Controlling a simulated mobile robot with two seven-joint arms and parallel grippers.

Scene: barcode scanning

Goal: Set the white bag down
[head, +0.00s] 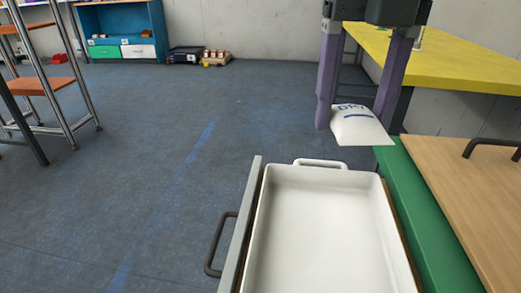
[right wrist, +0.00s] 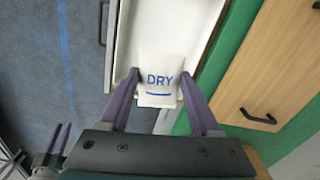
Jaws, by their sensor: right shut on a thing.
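The white bag (head: 362,128) has blue DRY lettering and a blue stripe. My right gripper (head: 354,122) has its purple fingers on either side of the bag and is shut on it. In the right wrist view the bag (right wrist: 160,78) shows between the fingertips, over the handle end of a white tray (right wrist: 127,45). In the head view the bag appears just beyond the far handle of the tray (head: 322,215); its height above it is hard to judge. My left gripper (right wrist: 59,140) shows small at the lower left of the right wrist view; its opening is unclear.
The empty white tray sits in an open drawer with a dark handle (head: 216,245). A green ledge (head: 425,215) and wooden panel (head: 470,195) lie to its right. A yellow table (head: 450,65) stands behind. Open floor (head: 130,180) lies left.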

